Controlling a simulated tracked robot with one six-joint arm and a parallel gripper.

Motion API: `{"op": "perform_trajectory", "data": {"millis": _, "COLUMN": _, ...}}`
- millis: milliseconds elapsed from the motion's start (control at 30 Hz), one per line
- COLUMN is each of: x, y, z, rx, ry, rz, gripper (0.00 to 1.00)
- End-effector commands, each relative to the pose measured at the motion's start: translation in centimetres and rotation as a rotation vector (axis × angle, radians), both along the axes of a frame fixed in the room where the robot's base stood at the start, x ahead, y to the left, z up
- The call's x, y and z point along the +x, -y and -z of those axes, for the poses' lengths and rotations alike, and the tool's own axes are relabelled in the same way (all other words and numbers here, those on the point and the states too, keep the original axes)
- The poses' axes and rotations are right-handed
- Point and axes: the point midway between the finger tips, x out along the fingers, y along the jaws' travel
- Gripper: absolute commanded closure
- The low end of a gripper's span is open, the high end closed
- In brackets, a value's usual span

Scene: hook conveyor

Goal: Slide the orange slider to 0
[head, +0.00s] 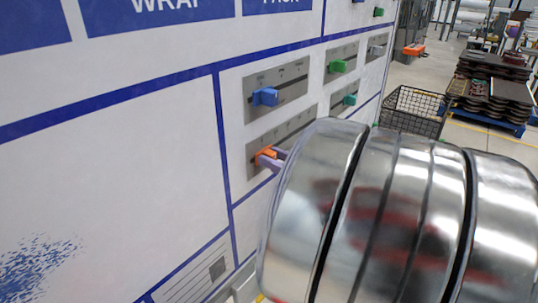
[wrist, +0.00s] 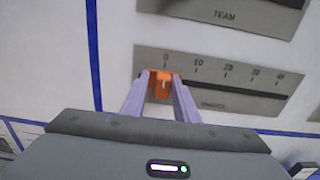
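The orange slider (wrist: 160,84) sits at the left end of its grey scale plate (wrist: 225,82) in the wrist view, just below the 0 mark. In the head view the orange slider (head: 265,155) is at the left end of the lower plate. My gripper (wrist: 162,78) has one purple fingertip against each side of the slider and looks shut on it. In the head view my gripper (head: 277,156) reaches in from the right, and my wrist hides the right part of that plate.
A blue slider (head: 265,97) is on the plate above. A green slider (head: 338,66) and a teal slider (head: 349,100) are to the right on the white panel. A black wire basket (head: 412,108) and stacked pallets (head: 492,92) stand beyond.

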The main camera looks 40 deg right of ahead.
Motion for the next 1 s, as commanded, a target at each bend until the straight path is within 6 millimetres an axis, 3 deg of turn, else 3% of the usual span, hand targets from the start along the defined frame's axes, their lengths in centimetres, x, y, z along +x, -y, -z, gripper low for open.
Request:
{"op": "perform_trajectory", "data": {"millis": 200, "x": 0.0, "y": 0.0, "z": 0.0, "rx": 0.0, "ry": 0.0, "rz": 0.0, "gripper": 0.62}}
{"op": "perform_trajectory", "data": {"millis": 567, "x": -0.3, "y": 0.2, "z": 0.0, "rx": 0.0, "ry": 0.0, "rz": 0.005, "gripper": 0.62}}
{"op": "perform_trajectory", "data": {"millis": 1000, "x": -4.4, "y": 0.8, "z": 0.1, "rx": 0.0, "ry": -0.001, "rz": 0.009, "gripper": 0.62}}
